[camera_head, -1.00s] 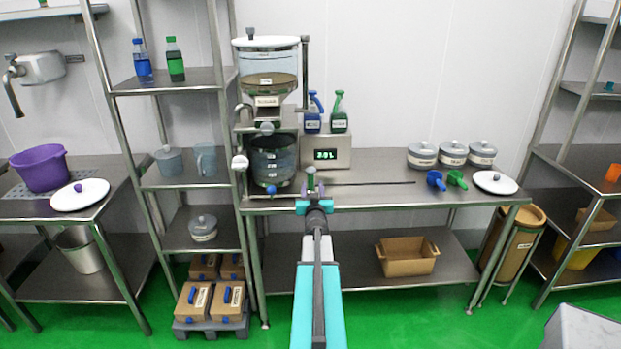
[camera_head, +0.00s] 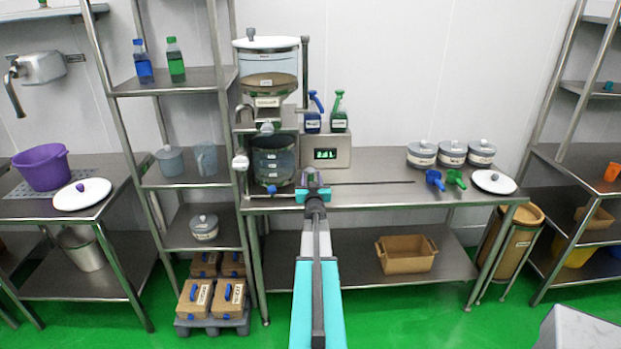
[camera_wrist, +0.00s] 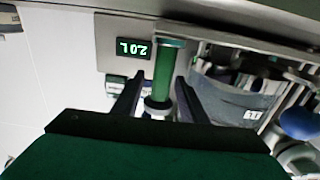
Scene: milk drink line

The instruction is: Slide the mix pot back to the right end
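The mix pot (camera_head: 272,158) is a dark, see-through vessel with white marks, on the left end of the steel table under the hopper. It also shows at the right of the wrist view (camera_wrist: 235,95). An upright green handle (camera_wrist: 162,72) stands beside the pot; its join to the pot is hidden. My gripper (camera_head: 312,184) is in front of the pot's right side and hides the handle in the head view. In the wrist view my gripper (camera_wrist: 160,88) is open, its two dark fingers on either side of the handle with gaps visible.
A thin dark rod or slot (camera_head: 372,183) runs rightward along the table (camera_head: 385,165). A display box (camera_head: 325,152) with two spray bottles stands behind. The blue scoop (camera_head: 434,179), green scoop (camera_head: 455,178), lidded pots (camera_head: 452,154) and white lid (camera_head: 493,181) occupy the right end.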

